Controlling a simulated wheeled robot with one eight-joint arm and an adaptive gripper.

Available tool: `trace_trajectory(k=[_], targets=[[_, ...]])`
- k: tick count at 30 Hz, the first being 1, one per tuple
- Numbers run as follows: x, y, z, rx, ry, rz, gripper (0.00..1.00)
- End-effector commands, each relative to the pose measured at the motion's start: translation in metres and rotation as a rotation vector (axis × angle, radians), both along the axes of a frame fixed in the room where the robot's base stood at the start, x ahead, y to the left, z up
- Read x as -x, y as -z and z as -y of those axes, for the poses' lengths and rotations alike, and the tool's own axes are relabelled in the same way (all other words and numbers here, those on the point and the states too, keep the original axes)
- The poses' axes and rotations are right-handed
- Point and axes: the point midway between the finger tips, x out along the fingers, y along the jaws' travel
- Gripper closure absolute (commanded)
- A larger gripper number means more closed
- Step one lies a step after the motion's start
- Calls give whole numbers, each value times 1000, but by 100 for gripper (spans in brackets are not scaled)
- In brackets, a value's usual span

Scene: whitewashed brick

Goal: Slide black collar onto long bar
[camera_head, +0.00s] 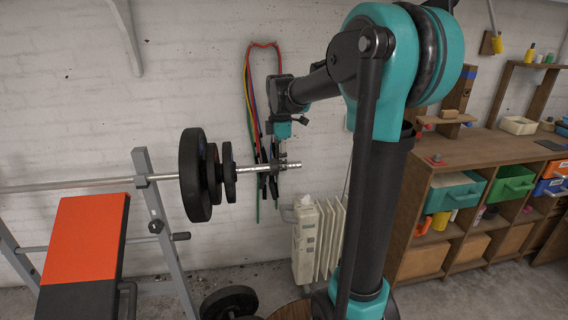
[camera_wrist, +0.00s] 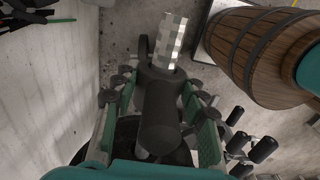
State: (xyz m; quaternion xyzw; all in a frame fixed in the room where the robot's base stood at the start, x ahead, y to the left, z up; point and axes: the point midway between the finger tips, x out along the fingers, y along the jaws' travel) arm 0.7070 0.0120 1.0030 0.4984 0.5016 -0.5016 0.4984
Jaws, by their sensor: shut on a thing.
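The long bar (camera_head: 70,186) lies level on the rack, with black weight plates (camera_head: 194,175) on its right part. Its bare silver end (camera_head: 293,166) sticks out to the right, and this end also shows at the top of the wrist view (camera_wrist: 172,42). My gripper (camera_head: 281,160) is at that end, reaching down from above. In the wrist view its fingers (camera_wrist: 157,98) are shut on the black collar (camera_wrist: 160,108). The silver end projects from the collar, which appears to be around the bar. In the head view my gripper largely hides the collar.
An orange-topped bench (camera_head: 85,240) stands at the left beside the grey rack post (camera_head: 152,205). A white radiator (camera_head: 318,238) stands below the bar end. A wooden barrel (camera_wrist: 262,48) is at the upper right of the wrist view. Resistance bands (camera_head: 249,95) hang on the wall behind.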

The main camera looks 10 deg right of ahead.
Motion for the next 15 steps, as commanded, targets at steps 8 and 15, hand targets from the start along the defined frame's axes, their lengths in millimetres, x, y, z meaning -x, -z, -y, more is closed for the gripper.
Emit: trace_trajectory(k=[8,15], targets=[[0,0,-10,0,-1,0,94],[0,0,-19,0,-1,0,94]])
